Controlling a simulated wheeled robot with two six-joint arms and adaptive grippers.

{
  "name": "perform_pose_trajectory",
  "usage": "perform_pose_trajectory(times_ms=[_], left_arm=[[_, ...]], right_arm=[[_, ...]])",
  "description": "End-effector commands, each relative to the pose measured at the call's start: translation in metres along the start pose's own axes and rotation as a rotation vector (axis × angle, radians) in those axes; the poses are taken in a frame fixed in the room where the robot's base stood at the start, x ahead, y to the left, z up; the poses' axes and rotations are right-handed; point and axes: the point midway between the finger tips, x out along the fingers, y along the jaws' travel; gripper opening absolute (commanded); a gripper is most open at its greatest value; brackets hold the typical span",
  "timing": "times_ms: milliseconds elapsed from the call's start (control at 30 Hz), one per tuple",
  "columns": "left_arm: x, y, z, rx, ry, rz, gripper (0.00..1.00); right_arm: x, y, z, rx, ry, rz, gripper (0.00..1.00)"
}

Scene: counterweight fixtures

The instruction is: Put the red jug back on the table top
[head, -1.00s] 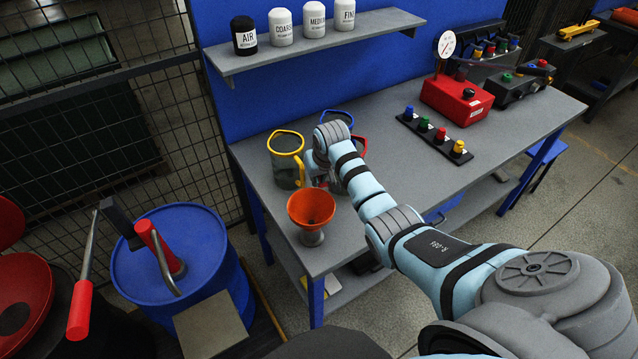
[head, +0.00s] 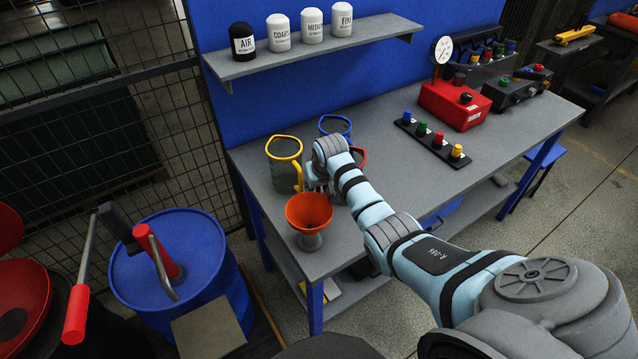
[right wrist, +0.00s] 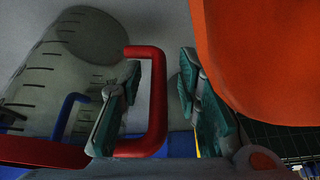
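The red jug is a clear, graduated jug with a red rim and handle. In the right wrist view its clear body (right wrist: 60,75) is at left and its red handle (right wrist: 157,100) in the middle. In the head view its red rim (head: 361,157) shows partly behind my wrist; the rest is hidden. It appears to stand on the grey table top (head: 400,180). My right gripper (right wrist: 160,70) is open, one finger inside the handle loop and the other outside, with gaps visible; it also shows in the head view (head: 320,186). My left gripper is out of view.
An orange funnel (head: 309,211) stands close in front of my right gripper. A yellow-rimmed jug (head: 284,168) is to its left and a blue-rimmed jug (head: 335,125) behind. A row of colored knobs (head: 437,139) and a red gauge box (head: 455,104) stand farther right.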

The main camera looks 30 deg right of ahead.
Motion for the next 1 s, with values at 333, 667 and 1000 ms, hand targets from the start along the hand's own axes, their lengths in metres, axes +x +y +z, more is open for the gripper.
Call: perform_pose_trajectory(times_ms=[333, 667, 1000], left_arm=[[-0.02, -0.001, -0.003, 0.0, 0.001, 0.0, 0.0], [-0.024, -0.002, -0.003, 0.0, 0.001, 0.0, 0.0], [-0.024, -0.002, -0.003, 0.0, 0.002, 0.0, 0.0]], right_arm=[[-0.069, 0.0, -0.003, 0.0, 0.005, 0.0, 0.31], [-0.12, 0.0, -0.001, 0.0, 0.002, 0.0, 0.31], [-0.121, 0.0, -0.001, 0.0, 0.001, 0.0, 0.31]])
